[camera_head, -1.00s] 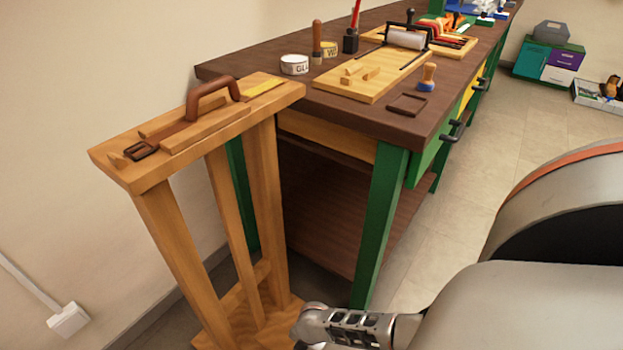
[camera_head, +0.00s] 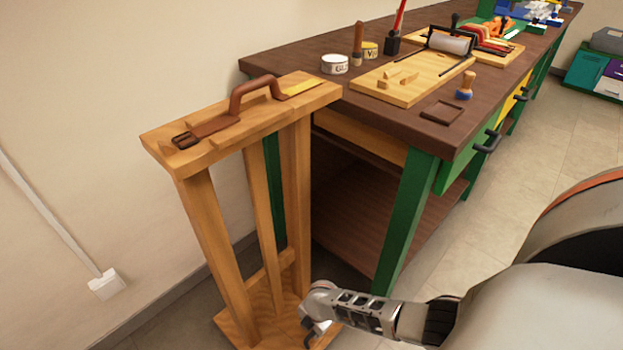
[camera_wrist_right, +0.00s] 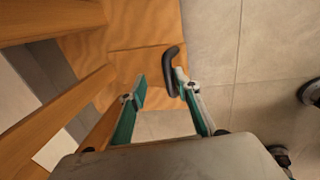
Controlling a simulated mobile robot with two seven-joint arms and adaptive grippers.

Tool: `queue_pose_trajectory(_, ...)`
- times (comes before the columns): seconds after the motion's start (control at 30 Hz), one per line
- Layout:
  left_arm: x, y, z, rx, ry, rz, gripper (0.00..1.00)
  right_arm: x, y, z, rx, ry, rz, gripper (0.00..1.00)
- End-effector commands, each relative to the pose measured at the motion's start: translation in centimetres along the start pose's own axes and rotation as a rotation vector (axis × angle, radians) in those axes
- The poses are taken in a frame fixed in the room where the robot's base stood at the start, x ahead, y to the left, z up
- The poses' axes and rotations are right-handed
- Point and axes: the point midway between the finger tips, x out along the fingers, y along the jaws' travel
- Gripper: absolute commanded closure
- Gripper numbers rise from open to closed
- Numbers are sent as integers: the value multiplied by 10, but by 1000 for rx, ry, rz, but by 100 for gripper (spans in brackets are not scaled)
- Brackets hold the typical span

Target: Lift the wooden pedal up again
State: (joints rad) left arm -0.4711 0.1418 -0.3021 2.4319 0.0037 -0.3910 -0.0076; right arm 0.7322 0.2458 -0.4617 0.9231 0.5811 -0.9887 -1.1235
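The tall wooden stand (camera_head: 208,225) stands left of the workbench, with a brown strap and buckle (camera_head: 200,131) on its top. At its foot is a flat wooden board (camera_head: 263,315), also in the right wrist view (camera_wrist_right: 145,30). A seam there sets off a lower wooden piece, apparently the pedal (camera_wrist_right: 128,64), with a dark curved handle (camera_wrist_right: 172,70) at its right edge. My right gripper (camera_head: 318,328) is low beside the foot. In the wrist view its fingers (camera_wrist_right: 161,88) are apart, with the handle near the right fingertip; contact is unclear. My left gripper is not in view.
A wall is close behind the stand. Open tiled floor (camera_head: 545,150) lies to the right.

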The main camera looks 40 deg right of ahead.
Motion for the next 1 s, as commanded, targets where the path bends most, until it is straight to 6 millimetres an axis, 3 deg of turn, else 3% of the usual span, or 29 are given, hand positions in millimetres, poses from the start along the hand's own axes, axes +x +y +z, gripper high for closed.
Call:
queue_pose_trajectory(0.37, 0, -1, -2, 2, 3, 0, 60, -20, 3, -1, 0, 3, 7, 72)
queue_pose_trajectory(1.0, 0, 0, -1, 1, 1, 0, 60, -107, 2, 0, -1, 0, 2, 72)
